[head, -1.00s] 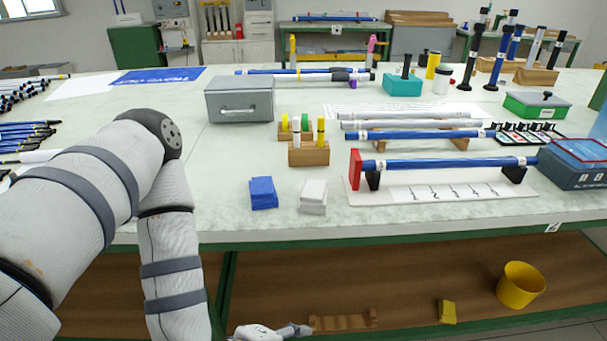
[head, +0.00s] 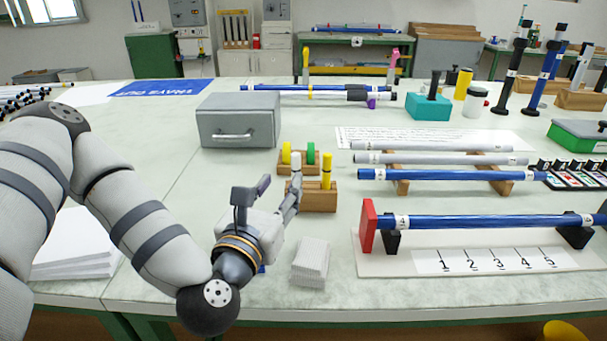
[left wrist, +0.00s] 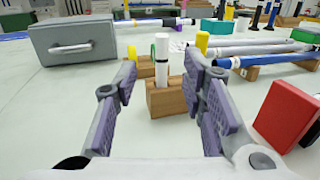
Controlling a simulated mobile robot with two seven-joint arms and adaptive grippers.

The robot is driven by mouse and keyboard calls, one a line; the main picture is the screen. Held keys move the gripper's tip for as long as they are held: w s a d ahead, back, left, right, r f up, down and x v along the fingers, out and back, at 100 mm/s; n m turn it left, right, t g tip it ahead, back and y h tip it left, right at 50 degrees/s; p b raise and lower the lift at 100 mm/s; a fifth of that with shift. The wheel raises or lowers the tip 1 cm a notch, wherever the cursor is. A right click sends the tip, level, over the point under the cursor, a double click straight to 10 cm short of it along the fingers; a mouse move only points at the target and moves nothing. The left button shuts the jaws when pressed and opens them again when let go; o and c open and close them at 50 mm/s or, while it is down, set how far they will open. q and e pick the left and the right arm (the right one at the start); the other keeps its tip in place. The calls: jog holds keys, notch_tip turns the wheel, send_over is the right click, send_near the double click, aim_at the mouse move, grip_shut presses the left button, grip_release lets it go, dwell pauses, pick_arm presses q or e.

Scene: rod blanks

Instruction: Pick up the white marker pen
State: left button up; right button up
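The white marker pen (head: 296,164) stands upright in the front wooden block (head: 318,198), left of a yellow marker (head: 326,172). In the left wrist view the white marker (left wrist: 161,62) rises from the block (left wrist: 166,98), ahead of and between my fingers. My left gripper (head: 279,182) is open and empty, in front of the block; its right finger overlaps the block's left part in the head view. In the left wrist view the open fingers (left wrist: 160,80) sit either side of the marker, apart from it. My right gripper is out of view.
A rear wooden block holds a yellow marker (head: 286,153) and a green one (head: 310,153). A grey metal box (head: 238,120) stands behind left. A white stack (head: 311,262) lies in front. A rod stand with a red end plate (head: 368,226) is to the right.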

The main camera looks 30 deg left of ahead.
aim_at(295, 169)
pick_arm(q)
jog(key=w+b, duration=0.1)
jog(key=w+f+b, duration=0.1)
jog(key=w+a+b, duration=0.1)
jog(key=shift+w+f, duration=0.2)
jog(key=shift+f, duration=0.15)
jog(key=shift+w+a+r+b, duration=0.1)
jog(key=shift+w+r+b, duration=0.1)
jog(key=shift+r+b, duration=0.1)
jog(key=x, duration=0.5)
jog(key=shift+w+r, duration=0.15)
grip_shut()
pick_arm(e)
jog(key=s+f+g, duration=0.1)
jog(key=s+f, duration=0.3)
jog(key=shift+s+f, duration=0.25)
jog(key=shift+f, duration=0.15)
